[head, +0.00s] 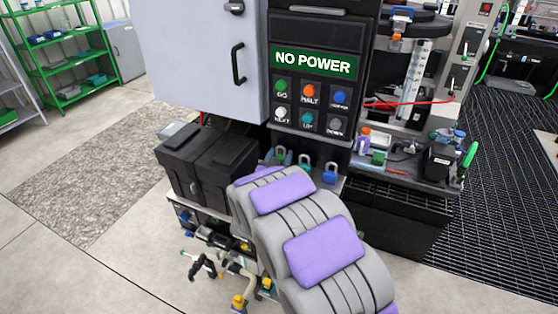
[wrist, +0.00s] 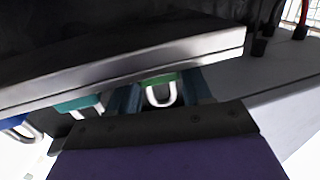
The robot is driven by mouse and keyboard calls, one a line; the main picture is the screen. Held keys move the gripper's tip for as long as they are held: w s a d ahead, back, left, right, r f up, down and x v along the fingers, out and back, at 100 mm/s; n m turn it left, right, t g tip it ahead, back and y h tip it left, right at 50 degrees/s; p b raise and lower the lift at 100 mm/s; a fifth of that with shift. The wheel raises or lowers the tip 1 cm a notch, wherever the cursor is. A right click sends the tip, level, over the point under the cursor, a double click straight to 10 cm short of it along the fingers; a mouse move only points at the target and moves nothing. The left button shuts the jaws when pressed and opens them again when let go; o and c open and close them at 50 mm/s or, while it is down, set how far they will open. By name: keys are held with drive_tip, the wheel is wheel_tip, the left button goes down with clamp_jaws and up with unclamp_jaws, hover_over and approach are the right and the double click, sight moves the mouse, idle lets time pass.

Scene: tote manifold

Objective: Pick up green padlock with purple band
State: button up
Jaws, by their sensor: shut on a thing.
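The green padlock (wrist: 161,79) shows in the middle of the wrist view, with its silver shackle loop towards my gripper. My gripper (wrist: 160,90) has one dark blue finger on each side of this padlock and is shut on it. In the head view the green padlock (head: 280,154) is the leftmost of a short row on the ledge below the button panel. My purple and grey arm hides the gripper there. No purple band can be made out on the padlock in either view.
A teal padlock (head: 304,162) and a blue padlock (head: 330,173) stand to the right of the green one. Black bins (head: 205,160) stand to the left. The NO POWER panel (head: 315,62) rises behind. A metal edge (wrist: 130,68) crosses the wrist view close by.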

drive_tip(key=shift+a+r, duration=0.5)
drive_tip(key=shift+a, duration=0.25)
wheel_tip(320, 180, up, 3)
drive_tip(key=shift+s+d+f+p, duration=0.1)
drive_tip(key=shift+d+p, duration=0.05)
drive_tip(key=shift+p, duration=0.5)
drive_tip(key=s+r+p, duration=0.1)
drive_tip(key=s, duration=1.4)
drive_tip(key=shift+s+a+p, duration=0.35)
drive_tip(key=shift+a, duration=0.05)
drive_tip(key=shift+a, duration=0.25)
drive_tip(key=shift+d+r, duration=0.1)
drive_tip(key=shift+d, duration=0.05)
